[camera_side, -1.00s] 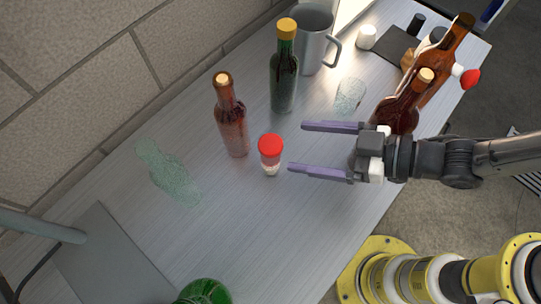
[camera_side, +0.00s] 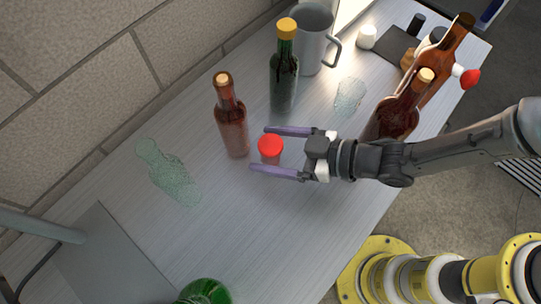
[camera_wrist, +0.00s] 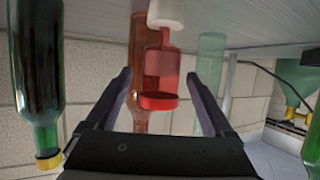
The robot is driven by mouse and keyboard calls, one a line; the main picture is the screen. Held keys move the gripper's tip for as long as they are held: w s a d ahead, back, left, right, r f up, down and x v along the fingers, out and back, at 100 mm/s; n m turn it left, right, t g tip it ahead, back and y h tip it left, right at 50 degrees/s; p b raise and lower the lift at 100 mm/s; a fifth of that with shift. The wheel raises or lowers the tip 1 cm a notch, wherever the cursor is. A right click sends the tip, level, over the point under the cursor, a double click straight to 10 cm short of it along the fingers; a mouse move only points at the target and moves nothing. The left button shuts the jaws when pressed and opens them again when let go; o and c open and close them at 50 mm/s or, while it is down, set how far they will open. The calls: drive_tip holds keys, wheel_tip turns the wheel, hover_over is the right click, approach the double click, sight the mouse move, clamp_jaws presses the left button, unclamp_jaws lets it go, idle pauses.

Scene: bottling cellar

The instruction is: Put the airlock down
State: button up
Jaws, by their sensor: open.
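The airlock (camera_side: 271,147), a small piece with a round red top, stands upright on the grey table. In the wrist view, which shows the scene upside down, the airlock (camera_wrist: 160,75) has a see-through red body and a whitish foot. My gripper (camera_side: 259,149) is open, with one purple finger on each side of the airlock. In the wrist view a gap shows between the airlock and both fingers of my gripper (camera_wrist: 160,74). The airlock's lower part is partly hidden by a finger in the side view.
A brown bottle (camera_side: 232,130) stands close beyond the fingertips. A green bottle (camera_side: 284,80) with a yellow cap and a grey mug (camera_side: 312,45) stand farther back. A clear glass bottle (camera_side: 168,175) is at the left. More brown bottles (camera_side: 398,112) stand right of my gripper.

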drive_tip(key=shift+c, duration=0.4)
clamp_jaws()
drive_tip(key=shift+r, duration=0.1)
